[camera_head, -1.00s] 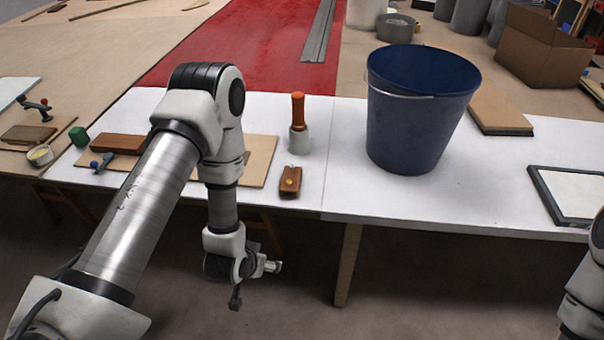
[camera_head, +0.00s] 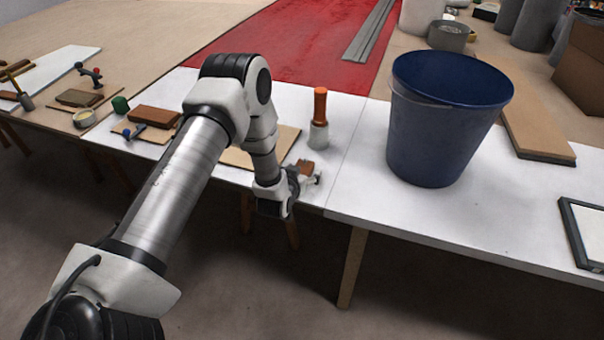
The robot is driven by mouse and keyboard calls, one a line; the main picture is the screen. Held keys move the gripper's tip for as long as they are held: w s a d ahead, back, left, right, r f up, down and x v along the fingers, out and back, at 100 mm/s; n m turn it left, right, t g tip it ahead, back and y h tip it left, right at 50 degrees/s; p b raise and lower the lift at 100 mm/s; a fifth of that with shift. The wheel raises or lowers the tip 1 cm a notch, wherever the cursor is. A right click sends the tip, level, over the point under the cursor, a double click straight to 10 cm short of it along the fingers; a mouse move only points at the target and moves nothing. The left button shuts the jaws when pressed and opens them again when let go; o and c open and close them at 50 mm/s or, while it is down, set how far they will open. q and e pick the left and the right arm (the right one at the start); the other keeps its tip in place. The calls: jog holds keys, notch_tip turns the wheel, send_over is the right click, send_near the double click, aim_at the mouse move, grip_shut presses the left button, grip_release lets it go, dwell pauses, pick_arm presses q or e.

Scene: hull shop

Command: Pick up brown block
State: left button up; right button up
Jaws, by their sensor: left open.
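A brown rectangular block (camera_head: 153,115) lies on a thin tan board at the left of the white table (camera_head: 365,180), left of my left arm. A smaller brown wooden piece (camera_head: 306,168), which showed a brass knob earlier, lies near the table's front edge. My left gripper (camera_head: 312,180) is open at this smaller piece and partly covers it. I cannot tell whether they touch. No thing is seen held in the jaws. My right gripper is out of view.
A large blue bucket (camera_head: 440,130) stands to the right. A green block (camera_head: 120,104) and a blue-handled tool (camera_head: 135,131) are at the left. The front strip below the bucket is clear.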

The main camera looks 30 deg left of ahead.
pick_arm(q)
jog(key=shift+s, duration=0.1)
jog(key=c, duration=1.3)
